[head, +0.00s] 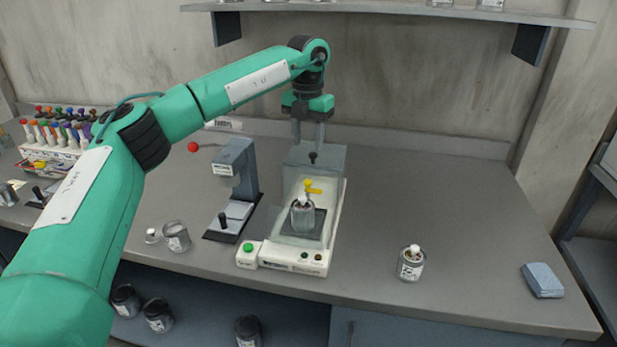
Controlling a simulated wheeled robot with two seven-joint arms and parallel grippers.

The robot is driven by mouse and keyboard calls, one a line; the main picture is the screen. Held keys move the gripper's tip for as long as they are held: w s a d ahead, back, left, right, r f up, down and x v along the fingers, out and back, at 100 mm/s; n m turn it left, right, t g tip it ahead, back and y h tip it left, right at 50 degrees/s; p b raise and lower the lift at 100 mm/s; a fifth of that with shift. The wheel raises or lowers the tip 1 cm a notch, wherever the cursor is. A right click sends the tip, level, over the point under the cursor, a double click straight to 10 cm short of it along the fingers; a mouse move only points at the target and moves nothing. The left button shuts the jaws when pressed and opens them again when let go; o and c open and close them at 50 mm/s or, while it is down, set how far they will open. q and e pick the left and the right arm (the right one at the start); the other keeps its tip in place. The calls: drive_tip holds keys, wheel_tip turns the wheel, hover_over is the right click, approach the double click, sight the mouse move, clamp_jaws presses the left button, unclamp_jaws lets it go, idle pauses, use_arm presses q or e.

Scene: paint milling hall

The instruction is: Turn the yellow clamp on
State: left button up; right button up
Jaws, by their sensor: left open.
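The yellow clamp (313,187) is a small yellow piece on the white machine (290,261) in the middle of the bench. It sits just above a metal can (302,215) with a white top, which stands on the machine's dark plate. A black knob (312,157) shows behind and above the clamp. My left gripper (309,140) points down over the back of the machine, above the clamp and apart from it. Its two fingers are spread with nothing seen between them. Whether the clamp is on or off cannot be told. My right gripper is not in view.
A grey press-like device (237,170) stands left of the machine. A glass jar (176,237) is at its front left. A labelled can (411,263) and a blue block (542,280) are on the right. A shelf (390,11) hangs above. The bench's back right is clear.

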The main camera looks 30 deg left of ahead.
sight(308, 181)
use_arm(q)
wheel_tip(308, 181, down, 11)
drive_tip(key=shift+p, duration=0.6)
drive_tip(key=shift+f, duration=0.4)
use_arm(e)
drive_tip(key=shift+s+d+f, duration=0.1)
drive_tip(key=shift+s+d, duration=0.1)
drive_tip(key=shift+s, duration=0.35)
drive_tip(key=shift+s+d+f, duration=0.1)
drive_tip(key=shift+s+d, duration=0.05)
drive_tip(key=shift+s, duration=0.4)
use_arm(q)
drive_tip(key=shift+c, duration=0.2)
clamp_jaws()
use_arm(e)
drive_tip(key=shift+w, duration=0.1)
